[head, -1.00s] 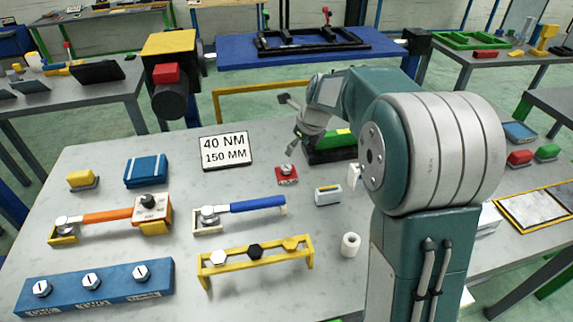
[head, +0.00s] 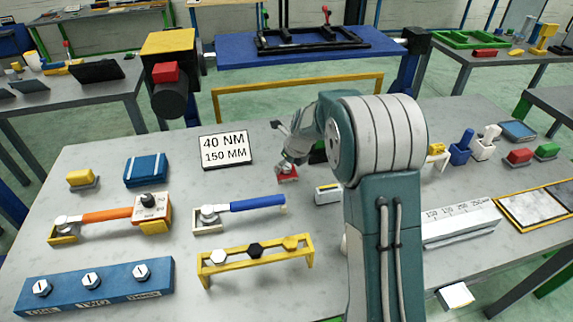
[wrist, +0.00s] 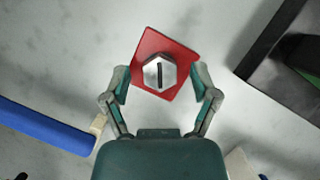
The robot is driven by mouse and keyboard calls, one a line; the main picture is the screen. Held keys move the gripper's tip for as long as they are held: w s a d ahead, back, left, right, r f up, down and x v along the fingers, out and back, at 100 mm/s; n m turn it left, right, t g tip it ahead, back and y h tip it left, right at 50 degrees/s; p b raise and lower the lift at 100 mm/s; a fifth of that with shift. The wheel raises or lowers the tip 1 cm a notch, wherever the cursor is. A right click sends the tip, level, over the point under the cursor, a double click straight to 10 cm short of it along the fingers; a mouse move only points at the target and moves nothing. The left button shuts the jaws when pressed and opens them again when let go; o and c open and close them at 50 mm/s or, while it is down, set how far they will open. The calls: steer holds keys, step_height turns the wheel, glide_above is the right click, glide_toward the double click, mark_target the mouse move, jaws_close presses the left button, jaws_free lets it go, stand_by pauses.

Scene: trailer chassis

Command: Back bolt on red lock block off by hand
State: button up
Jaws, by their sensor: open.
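The red lock block (head: 289,178) lies on the grey table, right of the middle, mostly hidden under my gripper in the head view. In the wrist view the block (wrist: 178,49) shows as a red plate with a silver hexagonal bolt (wrist: 159,73) on it. The bolt's head carries a dark line. My gripper (wrist: 161,82) is open, with one finger on each side of the bolt and a gap on both sides. It also shows in the head view (head: 287,170), low over the block.
A blue-handled wrench (head: 250,205) lies to the left of the block, and a yellow rack of bolts (head: 256,255) stands in front. A sign reading 40 NM, 150 MM (head: 225,149) stands behind left. A small grey-and-yellow box (head: 328,194) is close to the right.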

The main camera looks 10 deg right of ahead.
jaws_close()
steer(key=shift+n, duration=0.3)
